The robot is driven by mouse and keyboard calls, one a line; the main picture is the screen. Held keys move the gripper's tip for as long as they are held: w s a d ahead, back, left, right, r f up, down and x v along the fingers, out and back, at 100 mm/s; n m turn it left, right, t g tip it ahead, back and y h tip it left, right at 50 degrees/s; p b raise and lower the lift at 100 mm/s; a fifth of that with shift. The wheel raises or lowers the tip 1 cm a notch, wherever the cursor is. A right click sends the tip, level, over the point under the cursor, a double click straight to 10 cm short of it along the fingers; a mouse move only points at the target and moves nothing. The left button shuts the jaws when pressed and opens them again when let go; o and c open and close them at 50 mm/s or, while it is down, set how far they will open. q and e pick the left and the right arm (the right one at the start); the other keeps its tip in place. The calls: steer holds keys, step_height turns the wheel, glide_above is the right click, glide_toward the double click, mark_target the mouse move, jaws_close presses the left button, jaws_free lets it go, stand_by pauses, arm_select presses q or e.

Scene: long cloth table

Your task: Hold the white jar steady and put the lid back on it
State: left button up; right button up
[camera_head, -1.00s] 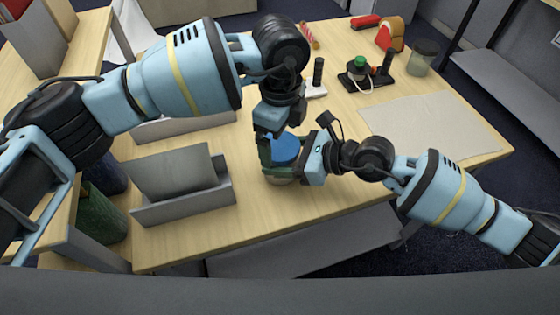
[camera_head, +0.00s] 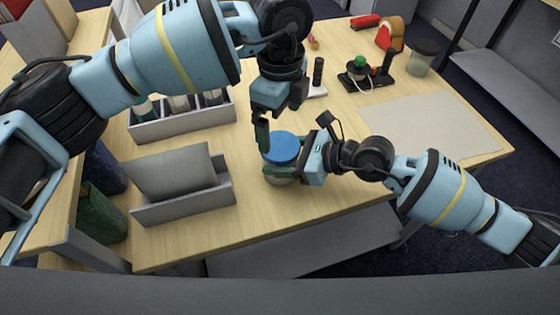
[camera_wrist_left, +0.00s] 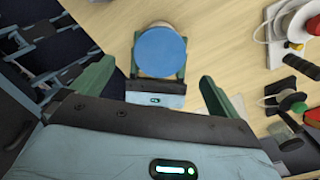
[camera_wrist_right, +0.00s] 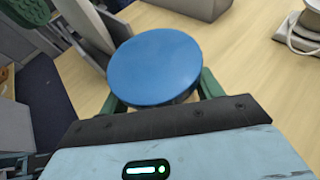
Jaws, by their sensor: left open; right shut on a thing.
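The blue lid (camera_head: 281,147) lies flat on top of the white jar (camera_head: 279,181) near the table's front edge. The lid covers most of the jar; the lid also shows in the left wrist view (camera_wrist_left: 161,52) and the right wrist view (camera_wrist_right: 154,66). My right gripper (camera_head: 287,172) is shut around the jar's body from the right, below the lid, with its fingers on either side in the right wrist view. My left gripper (camera_head: 272,128) is open and empty, above and behind the lid and apart from it. I cannot tell how tightly the lid is seated.
A grey holder with a panel (camera_head: 143,213) stands left of the jar, and a divided grey bin (camera_head: 162,126) stands behind it. A joystick-like device (camera_head: 366,75), a glass jar (camera_head: 422,58) and a beige mat (camera_head: 430,125) are at the right.

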arm_select(q)
step_height(320, 180, up, 10)
steer(key=shift+r, duration=0.2)
arm_select(e)
steer(key=o, duration=2)
steer(key=shift+c, duration=0.2)
steer(key=v, duration=0.7)
arm_select(q)
steer(key=shift+f, duration=0.7)
arm_select(e)
steer(key=shift+s+d+r, duration=0.15)
steer(key=shift+d+r, duration=0.05)
steer(key=shift+d, duration=0.15)
